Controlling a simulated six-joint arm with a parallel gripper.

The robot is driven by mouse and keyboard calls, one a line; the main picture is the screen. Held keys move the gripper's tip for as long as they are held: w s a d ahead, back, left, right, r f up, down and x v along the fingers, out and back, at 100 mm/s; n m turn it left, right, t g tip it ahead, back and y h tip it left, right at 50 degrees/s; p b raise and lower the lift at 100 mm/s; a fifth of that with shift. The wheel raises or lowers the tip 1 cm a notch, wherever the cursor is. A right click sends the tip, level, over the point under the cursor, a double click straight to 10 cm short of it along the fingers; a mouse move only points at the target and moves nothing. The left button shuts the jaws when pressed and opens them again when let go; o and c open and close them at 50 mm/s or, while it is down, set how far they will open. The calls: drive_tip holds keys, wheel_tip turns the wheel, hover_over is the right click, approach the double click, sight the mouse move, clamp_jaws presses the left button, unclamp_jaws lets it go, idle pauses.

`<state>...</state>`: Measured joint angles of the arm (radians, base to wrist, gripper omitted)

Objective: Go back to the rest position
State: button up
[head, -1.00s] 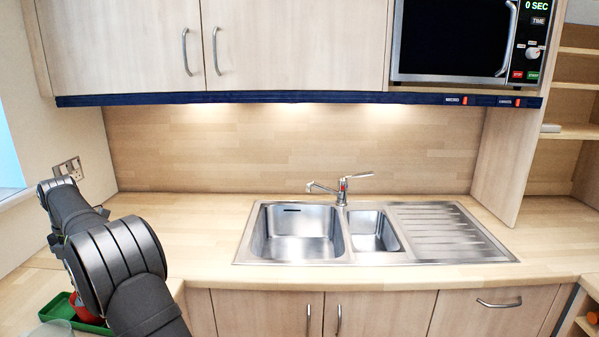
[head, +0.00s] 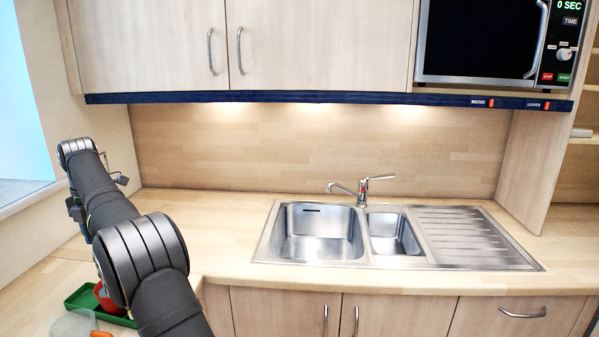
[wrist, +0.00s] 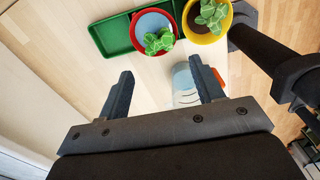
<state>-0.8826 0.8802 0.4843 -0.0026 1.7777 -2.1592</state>
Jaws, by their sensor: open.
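My gripper (wrist: 162,92) shows in the wrist view with its two dark fingers apart and nothing between them. It is above the wooden counter, with the pots and a clear item beyond or below its fingertips. In the head view my dark arm reaches along the left side, and the gripper itself cannot be made out there.
A green tray (wrist: 112,36) holds a red pot (wrist: 165,48) with a plant. A yellow pot (wrist: 219,32) with a plant stands beside it. A clear container (wrist: 184,85) lies close to the right finger. The counter around the sink (head: 318,248) is free.

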wheel_tip(320, 180, down, 11)
drive_tip(key=shift+f, duration=0.15)
wheel_tip(320, 180, up, 10)
drive_tip(key=shift+r, duration=0.25)
drive_tip(key=s+d+n, duration=0.5)
drive_tip(key=s+d, duration=1.4)
drive_tip(key=s, duration=0.3)
drive_tip(key=shift+s, duration=0.35)
drive_tip(key=w+a+r+m, duration=0.3)
drive_tip(key=w+a, duration=0.9)
drive_tip(key=shift+w, duration=0.3)
drive_tip(key=shift+s+d, duration=0.1)
